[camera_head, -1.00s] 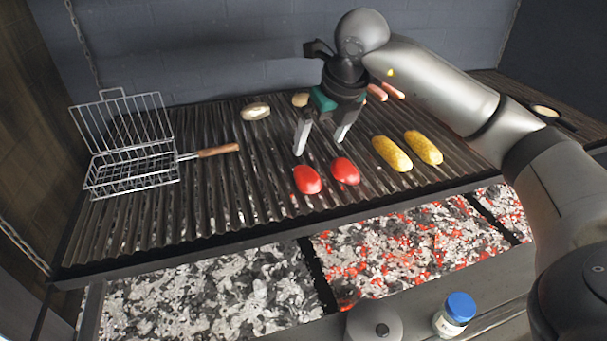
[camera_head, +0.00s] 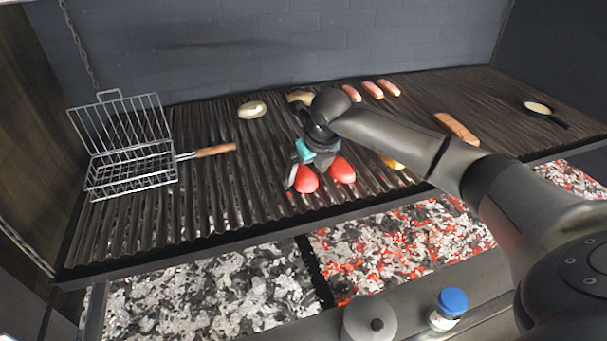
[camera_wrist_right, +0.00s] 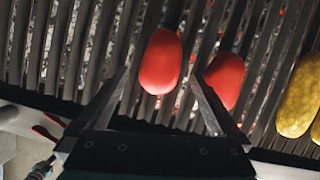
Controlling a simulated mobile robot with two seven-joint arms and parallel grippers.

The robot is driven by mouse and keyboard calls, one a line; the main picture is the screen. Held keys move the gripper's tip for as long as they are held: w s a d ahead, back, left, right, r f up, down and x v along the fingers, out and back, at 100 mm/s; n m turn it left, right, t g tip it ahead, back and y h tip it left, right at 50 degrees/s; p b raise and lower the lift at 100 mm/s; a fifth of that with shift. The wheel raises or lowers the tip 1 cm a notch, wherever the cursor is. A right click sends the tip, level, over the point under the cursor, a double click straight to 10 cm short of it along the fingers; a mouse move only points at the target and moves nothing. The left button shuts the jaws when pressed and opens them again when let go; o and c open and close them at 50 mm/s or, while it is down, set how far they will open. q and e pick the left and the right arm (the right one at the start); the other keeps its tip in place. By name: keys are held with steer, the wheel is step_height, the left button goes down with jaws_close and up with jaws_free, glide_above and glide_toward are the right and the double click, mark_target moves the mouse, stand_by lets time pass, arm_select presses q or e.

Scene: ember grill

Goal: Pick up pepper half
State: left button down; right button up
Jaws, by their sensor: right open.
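Two red pepper halves lie side by side on the ridged grill. The left pepper half (camera_head: 306,180) also shows in the right wrist view (camera_wrist_right: 161,62), between the finger lines and a little ahead of the tips. The right pepper half (camera_head: 342,170) shows in the right wrist view (camera_wrist_right: 225,80), partly covered by the right-hand finger. My right gripper (camera_wrist_right: 160,75) is open and empty, low over the grill by the peppers. In the head view my right gripper (camera_head: 302,178) partly hides them. My left gripper is not in view.
A wire basket (camera_head: 133,170) with a wooden handle (camera_head: 216,150) stands at left. Corn (camera_wrist_right: 299,100) lies right of the peppers. Sausages (camera_head: 373,90) and a bun-like piece (camera_head: 252,110) lie behind. A blue-capped jar (camera_head: 448,308) stands at the front.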

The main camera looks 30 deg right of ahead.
steer(key=shift+x, duration=0.9)
steer(key=c, duration=1.3)
steer(key=shift+c, duration=0.3)
steer(key=shift+r, duration=0.15)
